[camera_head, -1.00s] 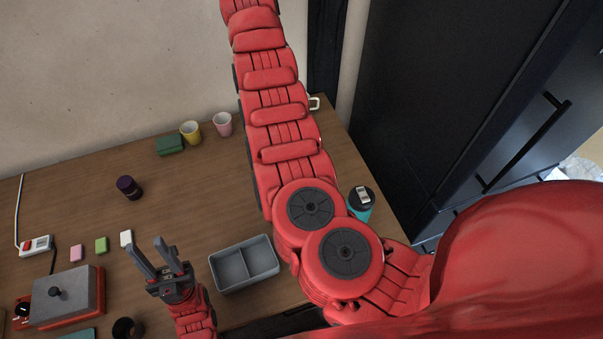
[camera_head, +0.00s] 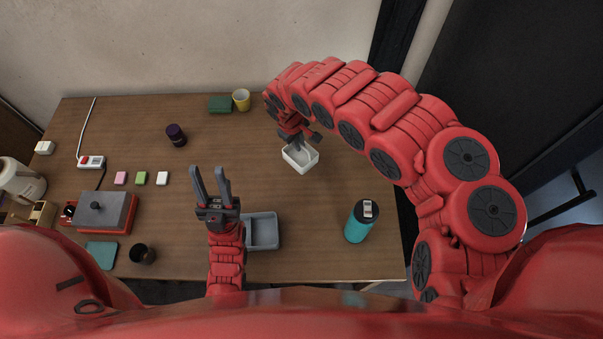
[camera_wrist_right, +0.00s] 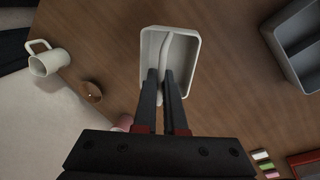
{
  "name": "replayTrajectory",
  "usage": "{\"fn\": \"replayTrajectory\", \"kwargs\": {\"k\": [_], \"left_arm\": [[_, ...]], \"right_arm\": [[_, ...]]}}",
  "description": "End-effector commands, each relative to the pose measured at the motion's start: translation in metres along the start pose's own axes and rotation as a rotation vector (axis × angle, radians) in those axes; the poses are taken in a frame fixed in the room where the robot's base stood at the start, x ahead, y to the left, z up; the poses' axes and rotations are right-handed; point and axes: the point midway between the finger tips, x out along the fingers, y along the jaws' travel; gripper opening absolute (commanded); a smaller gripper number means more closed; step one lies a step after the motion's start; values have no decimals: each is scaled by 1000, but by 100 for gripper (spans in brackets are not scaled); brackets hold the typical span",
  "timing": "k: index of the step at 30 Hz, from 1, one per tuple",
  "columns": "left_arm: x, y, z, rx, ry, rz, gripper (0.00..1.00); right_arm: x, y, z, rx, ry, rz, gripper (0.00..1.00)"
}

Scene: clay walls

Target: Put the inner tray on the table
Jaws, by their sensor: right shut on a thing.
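The inner tray (camera_head: 300,158) is a small white open tray with a thin divider, right of the table's middle in the head view. My right gripper (camera_head: 297,142) is shut on its divider from above. In the right wrist view the white tray (camera_wrist_right: 186,44) shows beyond the two dark fingers. I cannot tell if its underside touches the table (camera_head: 230,150). My left gripper (camera_head: 209,172) is open and empty, its fingers pointing away from me, beside the grey two-part box (camera_head: 264,230). Part of the box is hidden behind my left arm.
A teal tumbler (camera_head: 357,226) stands at the front right. A dark purple jar (camera_head: 176,135) stands left of the middle. In the right wrist view a white mug (camera_wrist_right: 50,60) lies left of the tray.

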Motion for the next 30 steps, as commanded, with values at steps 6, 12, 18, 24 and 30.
{"fn": "replayTrajectory", "kwargs": {"k": [6,12,18,24,30], "left_arm": [[4,0,-1,0,0,0,38],[10,0,-2,0,0,0,38],[12,-1,-2,0,0,0,38],[14,-1,-2,0,0,0,38],[14,-1,-2,0,0,0,38]], "right_arm": [[20,-11,6,-17,2,-5,0],[51,-17,7,-14,0,-5,0],[65,-19,4,-15,4,-3,0],[75,-20,7,-14,0,-3,0],[96,-26,7,-14,-1,-4,0]]}}
